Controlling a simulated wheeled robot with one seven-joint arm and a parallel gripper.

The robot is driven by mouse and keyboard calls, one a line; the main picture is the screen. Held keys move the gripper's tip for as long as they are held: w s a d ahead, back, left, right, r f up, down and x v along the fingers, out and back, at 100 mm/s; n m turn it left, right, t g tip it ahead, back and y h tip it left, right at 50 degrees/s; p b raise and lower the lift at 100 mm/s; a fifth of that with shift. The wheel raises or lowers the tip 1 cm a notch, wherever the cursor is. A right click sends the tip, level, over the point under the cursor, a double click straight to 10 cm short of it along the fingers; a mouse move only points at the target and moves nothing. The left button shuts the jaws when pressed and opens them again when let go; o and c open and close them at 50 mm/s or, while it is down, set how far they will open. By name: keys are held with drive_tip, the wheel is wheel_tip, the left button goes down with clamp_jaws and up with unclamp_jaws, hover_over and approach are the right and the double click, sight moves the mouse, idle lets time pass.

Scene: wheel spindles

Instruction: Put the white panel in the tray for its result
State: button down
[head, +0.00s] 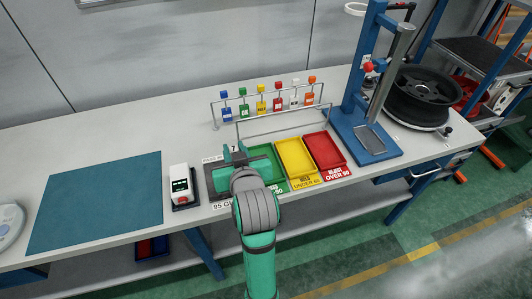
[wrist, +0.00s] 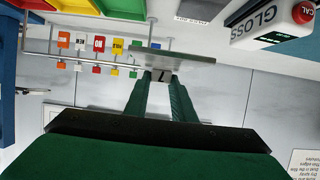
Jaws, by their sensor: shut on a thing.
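My gripper (head: 238,154), also in the wrist view (wrist: 160,82), is shut on a small tab marked 7. A thin plate (wrist: 185,54), seen nearly edge-on and looking grey, is at the fingertips in the wrist view. It appears to be the held panel; its face and white colour cannot be made out. In the head view my arm hides most of it. The green tray (head: 266,153), yellow tray (head: 295,157) and red tray (head: 325,150) stand side by side, right of my gripper. The yellow label reads under 40 or similar; the red one reads over 80 or similar.
The gloss meter (head: 181,184) stands left of my gripper; its screen text is unreadable. A rack (head: 268,104) with several coloured tags stands behind the trays. A blue stand (head: 365,130) is at the right. A teal mat (head: 95,202) lies bare at the left.

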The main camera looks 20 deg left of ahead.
drive_tip(key=w+d+f, duration=0.1)
drive_tip(key=w+f, duration=0.2)
drive_tip(key=w+d+f, duration=0.1)
drive_tip(key=w+f, duration=0.2)
drive_tip(key=w, duration=0.1)
drive_tip(key=w+d+f, duration=0.1)
drive_tip(key=w+f, duration=0.2)
drive_tip(key=w, duration=0.1)
drive_tip(key=shift+w+d, duration=0.1)
drive_tip(key=shift+w, duration=0.15)
drive_tip(key=shift+w+f, duration=0.35)
drive_tip(key=shift+f, duration=1.5)
drive_tip(key=shift+f, duration=0.15)
drive_tip(key=c, duration=1.5)
unclamp_jaws()
drive_tip(key=shift+c, duration=0.2)
drive_tip(key=shift+o, duration=0.3)
drive_tip(key=shift+w+d, duration=0.1)
